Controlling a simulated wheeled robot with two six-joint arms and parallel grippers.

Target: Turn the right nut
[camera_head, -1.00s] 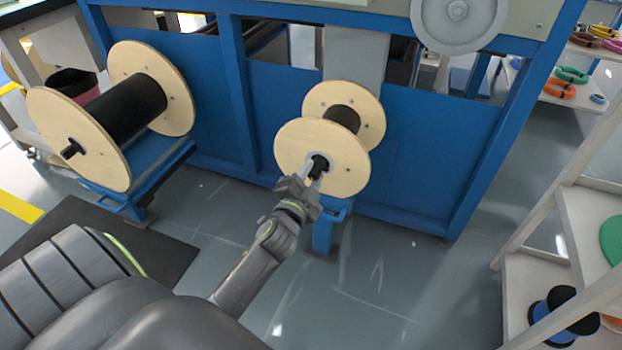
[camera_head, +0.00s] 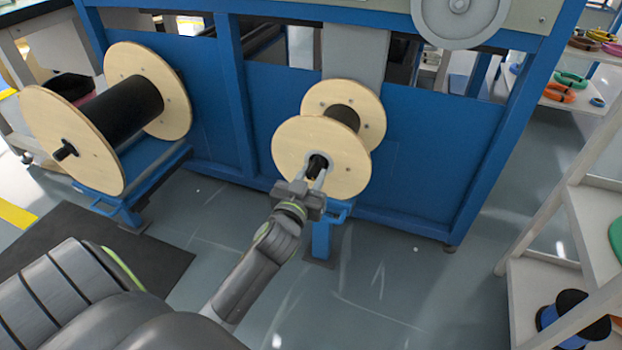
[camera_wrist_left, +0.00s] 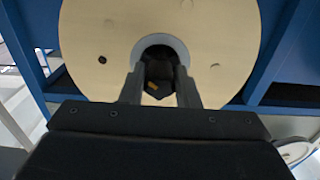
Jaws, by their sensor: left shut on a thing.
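The right nut (camera_head: 317,168) is a black piece at the centre of the front flange of the right spool (camera_head: 346,160). In the left wrist view the dark nut (camera_wrist_left: 158,80) sits inside a grey ring in the pale flange (camera_wrist_left: 90,35). My left gripper (camera_head: 316,178) is shut on the nut, with one finger on each side of it. The fingers partly hide the nut in the head view. My right gripper is not in view.
A larger spool of black cable (camera_head: 119,110) stands on a blue stand at the left. A blue machine frame (camera_head: 425,160) stands behind both spools. White shelves (camera_head: 535,270) with cable coils are at the right. The floor (camera_head: 380,280) in front is clear.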

